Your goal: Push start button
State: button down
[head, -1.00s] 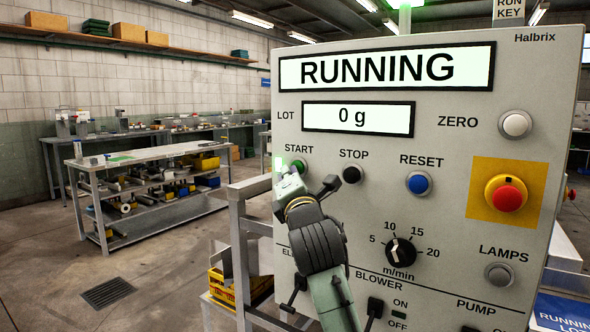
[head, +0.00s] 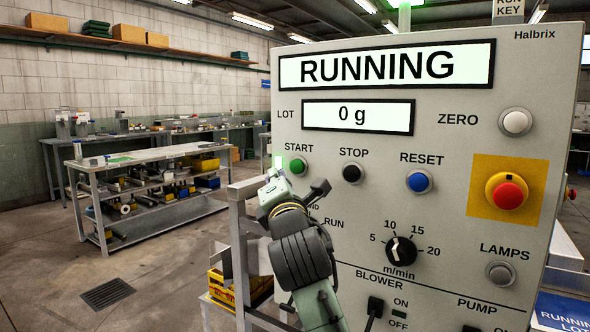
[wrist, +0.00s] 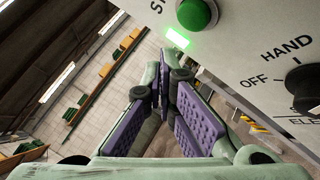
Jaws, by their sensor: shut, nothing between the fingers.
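The green START button (head: 299,167) is at the left of the grey control panel (head: 450,150), under its START label. It also shows at the top of the wrist view (wrist: 197,13), with a lit green lamp (wrist: 177,38) beside it. My gripper (head: 277,180) is just below and left of the button in the head view, apart from it. In the wrist view its purple-padded fingers (wrist: 165,78) meet at the tips, shut and empty. The upper display (head: 387,66) reads RUNNING and the lower one (head: 358,117) reads 0 g.
The black STOP button (head: 353,172), blue RESET button (head: 419,182) and red emergency stop (head: 507,193) are to the right. A HAND/OFF selector (wrist: 302,88) is near the fingers. A metal frame (head: 240,250) stands at the panel's left edge.

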jog(key=shift+s+a, duration=0.65)
jog(key=shift+s, duration=0.2)
jog(key=shift+a, duration=0.1)
